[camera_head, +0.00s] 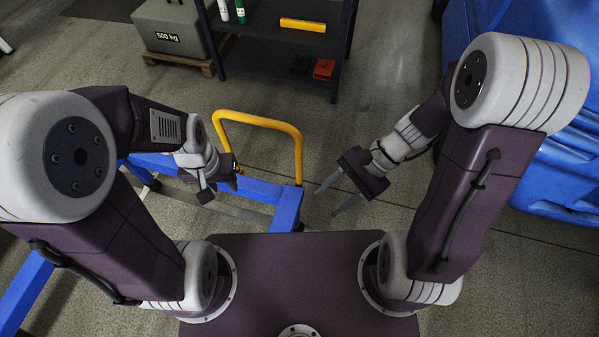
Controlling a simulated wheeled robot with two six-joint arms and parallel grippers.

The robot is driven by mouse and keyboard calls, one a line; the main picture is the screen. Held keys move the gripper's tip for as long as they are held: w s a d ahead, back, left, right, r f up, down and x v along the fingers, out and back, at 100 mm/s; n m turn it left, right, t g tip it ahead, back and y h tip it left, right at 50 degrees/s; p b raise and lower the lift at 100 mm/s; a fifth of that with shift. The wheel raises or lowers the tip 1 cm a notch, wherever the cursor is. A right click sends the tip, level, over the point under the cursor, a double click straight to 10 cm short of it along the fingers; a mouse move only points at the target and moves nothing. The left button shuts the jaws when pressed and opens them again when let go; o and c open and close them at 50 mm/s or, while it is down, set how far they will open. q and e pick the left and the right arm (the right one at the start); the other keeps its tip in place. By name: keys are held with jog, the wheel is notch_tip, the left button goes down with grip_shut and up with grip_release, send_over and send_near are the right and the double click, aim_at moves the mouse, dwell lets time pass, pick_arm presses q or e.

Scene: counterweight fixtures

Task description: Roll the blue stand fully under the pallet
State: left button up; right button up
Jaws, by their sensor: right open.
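The blue stand (287,209) is a low wheeled frame with a yellow bar handle (257,121) at its right end. It stands in front of me and runs off to the left, partly hidden by my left arm. The wooden pallet (183,64) lies at the upper left under a grey 500 kg block, apart from the stand. My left gripper (232,177) is over the stand, left of the yellow handle; its jaws are too unclear to judge. My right gripper (326,203) is open and empty, just right of the stand's right end.
The grey block (172,28) sits on the pallet. A dark shelf (277,45) stands right of it, with bottles, a yellow level and a red item. Large blue objects (562,150) fill the right side. Concrete floor (360,115) is clear between the shelf and my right arm.

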jog(key=w+a+f+m+t+y+b, duration=0.1)
jog(key=w+a+f+m+y+b, duration=0.1)
jog(key=w+f+m+y+b, duration=0.3)
jog(key=w+a+f+m+t+b, duration=0.1)
jog(key=w+a+f+t+b, duration=0.1)
jog(key=f+b, duration=0.5)
jog(key=m+t+y+b, duration=0.3)
jog(key=m+t+b, duration=0.55)
jog(key=b, duration=0.45)
send_near(299, 157)
notch_tip(299, 157, down, 2)
jog(key=w, duration=0.2)
jog(key=shift+n, duration=0.35)
jog(key=b+x, duration=0.1)
jog(key=x, duration=0.2)
jog(key=b+x, duration=0.1)
jog(key=x, duration=0.2)
jog(key=b+x, duration=0.1)
jog(key=x, duration=0.2)
jog(key=shift+s+a, duration=0.25)
jog(key=shift+w+a+r, duration=0.15)
jog(key=shift+w+a, duration=0.05)
jog(key=shift+a, duration=0.05)
pick_arm(q)
notch_tip(299, 157, down, 32)
jog(key=shift+w+a+f, duration=0.2)
jog(key=shift+f, duration=0.05)
pick_arm(e)
grip_shut()
